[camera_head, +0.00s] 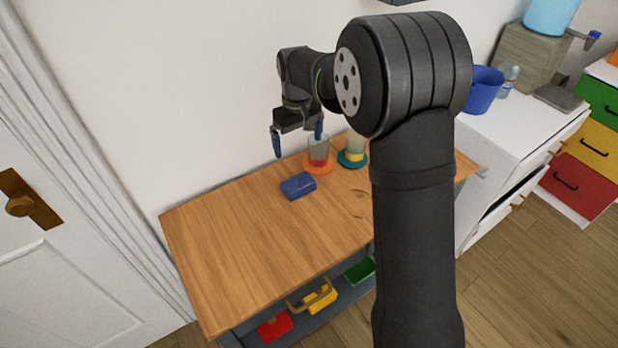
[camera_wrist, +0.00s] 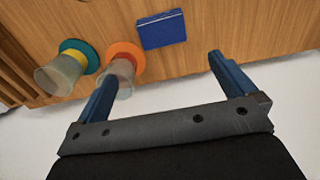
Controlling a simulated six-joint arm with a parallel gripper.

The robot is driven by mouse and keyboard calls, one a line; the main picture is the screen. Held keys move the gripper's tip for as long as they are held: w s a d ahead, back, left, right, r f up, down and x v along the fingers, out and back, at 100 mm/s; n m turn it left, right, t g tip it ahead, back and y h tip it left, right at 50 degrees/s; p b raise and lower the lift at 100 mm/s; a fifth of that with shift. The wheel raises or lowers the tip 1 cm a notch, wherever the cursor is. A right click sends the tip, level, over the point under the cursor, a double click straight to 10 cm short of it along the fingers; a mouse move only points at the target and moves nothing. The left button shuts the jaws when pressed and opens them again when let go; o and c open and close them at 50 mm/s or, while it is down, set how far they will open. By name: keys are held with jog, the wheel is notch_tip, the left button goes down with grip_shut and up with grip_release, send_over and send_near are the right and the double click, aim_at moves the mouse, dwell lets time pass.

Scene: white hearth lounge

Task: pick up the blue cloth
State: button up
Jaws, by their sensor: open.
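The blue cloth (camera_head: 298,186) is a small folded block lying flat on the wooden table (camera_head: 240,240), near its back edge. It also shows in the wrist view (camera_wrist: 162,29), at the top and beyond my fingertips. My gripper (camera_head: 298,146) is open and empty, above the back edge of the table and apart from the cloth. In the wrist view my gripper (camera_wrist: 160,70) has its two blue fingers spread wide, with the cloth ahead of the gap between them. Nothing covers the cloth.
A glass on an orange coaster (camera_head: 319,166) stands right of the cloth, close to my right finger. Another glass on a teal coaster (camera_head: 352,160) stands beyond it. The table's left part is clear. A white wall (camera_head: 200,90) rises behind. Coloured items lie on the shelf below.

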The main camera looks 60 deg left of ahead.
send_over(298, 182)
notch_tip(298, 182, down, 10)
jog(key=shift+w+d, duration=0.1)
jog(key=shift+w, duration=0.05)
jog(key=shift+f, duration=2.6)
jog(key=c, duration=0.8)
jog(key=shift+r, duration=0.1)
jog(key=shift+r, duration=0.55)
notch_tip(298, 182, up, 3)
jog(key=shift+f, duration=0.1)
jog(key=w+d+r, duration=0.2)
jog(key=d, duration=0.1)
jog(key=w+d+r, duration=0.2)
jog(key=w+d, duration=0.1)
jog(key=w+d+r, duration=0.2)
jog(key=r, duration=0.1)
jog(key=shift+w+d, duration=0.2)
jog(key=shift+d, duration=0.2)
